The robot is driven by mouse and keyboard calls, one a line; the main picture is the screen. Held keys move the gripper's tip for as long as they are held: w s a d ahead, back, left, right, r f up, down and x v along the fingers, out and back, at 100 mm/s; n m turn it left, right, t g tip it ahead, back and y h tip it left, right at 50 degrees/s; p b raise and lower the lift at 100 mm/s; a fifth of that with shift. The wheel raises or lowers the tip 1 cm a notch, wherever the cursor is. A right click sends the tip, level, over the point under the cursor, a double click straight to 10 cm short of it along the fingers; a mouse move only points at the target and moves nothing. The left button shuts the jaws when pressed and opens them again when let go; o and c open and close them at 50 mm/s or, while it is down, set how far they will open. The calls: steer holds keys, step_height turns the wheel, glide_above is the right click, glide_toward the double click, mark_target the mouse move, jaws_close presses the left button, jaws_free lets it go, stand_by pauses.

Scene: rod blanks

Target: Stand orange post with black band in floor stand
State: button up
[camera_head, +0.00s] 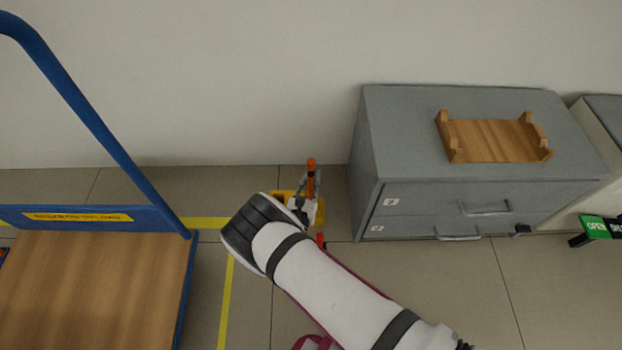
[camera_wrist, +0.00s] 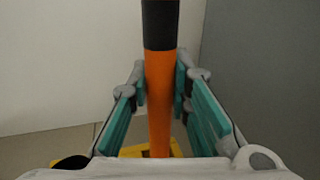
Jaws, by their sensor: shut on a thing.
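The orange post (camera_wrist: 159,85) with a black band (camera_wrist: 160,25) stands about upright between my gripper's fingers in the wrist view. My gripper (camera_wrist: 160,78) is shut on its orange part, below the band. In the head view the post (camera_head: 311,170) rises above my gripper (camera_head: 311,190). The yellow floor stand (camera_head: 281,195) is on the floor behind and below my gripper, partly hidden by my arm. A bit of its yellow shows at the post's lower end in the wrist view (camera_wrist: 134,151). Whether the post's foot is inside the stand is hidden.
A grey drawer cabinet (camera_head: 365,150) stands close to the right, with a wooden tray (camera_head: 490,140) on top. A blue trolley (camera_head: 90,290) with a wooden deck is at the left. The wall is close behind. Yellow tape (camera_head: 226,300) marks the floor. An open sign (camera_head: 598,228) is far right.

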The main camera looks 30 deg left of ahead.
steer(key=o, duration=0.8)
steer(key=shift+o, duration=0.2)
steer(key=shift+r, duration=0.15)
steer(key=p+v, duration=0.4)
steer(key=v, duration=0.8)
